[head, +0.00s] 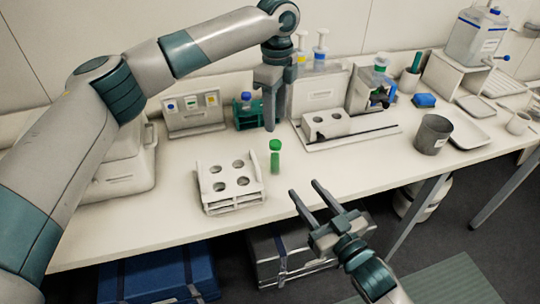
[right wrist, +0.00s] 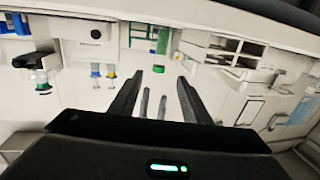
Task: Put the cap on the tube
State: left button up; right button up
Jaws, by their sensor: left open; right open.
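A small tube (head: 275,163) with green in it stands upright on the table, right of the white rack. A green cap (head: 275,145) shows at its top; I cannot tell whether it is seated or only lined up there. In the right wrist view a small green patch (right wrist: 158,69) shows between the finger ends. My left gripper (head: 277,120) is open, pointing down above and behind the tube, apart from it. My right gripper (head: 303,187) is open and empty at the table's front edge, its fingers pointing toward the tube from the lower right.
The white rack (head: 230,207) with round holes stands close left of the tube. Behind are a green rack (head: 245,122) with a bottle and a white stand (head: 325,127). A grey beaker (head: 432,134) stands at the right. The table is clear right of the tube.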

aim_at(278, 155)
jog(key=shift+s+r, duration=0.1)
dwell(0.3)
jog(key=x, duration=1.7)
jog(key=shift+w, duration=0.2)
jog(key=shift+c, duration=0.6)
grip_shut()
